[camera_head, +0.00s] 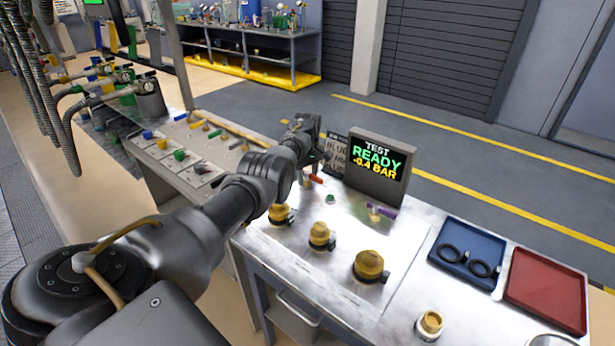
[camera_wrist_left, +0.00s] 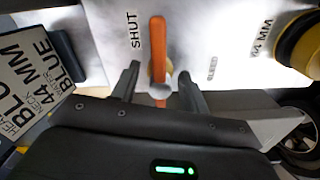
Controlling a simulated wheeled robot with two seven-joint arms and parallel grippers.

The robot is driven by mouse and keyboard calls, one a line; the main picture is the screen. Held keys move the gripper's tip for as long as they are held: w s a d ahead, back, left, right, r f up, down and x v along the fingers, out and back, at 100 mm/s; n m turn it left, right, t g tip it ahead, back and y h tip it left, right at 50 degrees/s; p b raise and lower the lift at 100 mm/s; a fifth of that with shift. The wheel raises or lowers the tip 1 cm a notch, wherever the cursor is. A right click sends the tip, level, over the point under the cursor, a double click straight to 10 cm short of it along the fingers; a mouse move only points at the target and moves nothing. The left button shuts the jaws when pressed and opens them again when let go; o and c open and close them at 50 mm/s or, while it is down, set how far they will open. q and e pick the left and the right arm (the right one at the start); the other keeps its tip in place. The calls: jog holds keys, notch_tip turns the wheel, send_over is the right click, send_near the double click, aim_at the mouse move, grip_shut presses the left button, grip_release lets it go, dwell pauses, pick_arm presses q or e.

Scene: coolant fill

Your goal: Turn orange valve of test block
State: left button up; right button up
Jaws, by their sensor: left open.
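The orange valve (camera_head: 315,180) is a small lever on the metal bench top, left of the display, partly hidden by my left arm. In the left wrist view the orange lever (camera_wrist_left: 158,45) stands upright in the picture, beside a printed "SHUT" label (camera_wrist_left: 135,30). My left gripper (camera_head: 318,168) is at the lever. In the wrist view its open fingers (camera_wrist_left: 160,88) are on either side of the lever's near end, with a visible gap at each side. A rounded silvery part shows between the fingertips. My right gripper is not in view.
The test display (camera_head: 377,165) reads READY, -0.4 BAR. Yellow caps (camera_head: 369,265), a green knob (camera_head: 330,198) and a purple lever (camera_head: 382,211) are on the bench. A blue tray (camera_head: 440,262) and red tray (camera_head: 547,290) lie right. A sign (camera_wrist_left: 38,75) stands close left of the gripper.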

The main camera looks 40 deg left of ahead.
pick_arm(q)
grip_shut()
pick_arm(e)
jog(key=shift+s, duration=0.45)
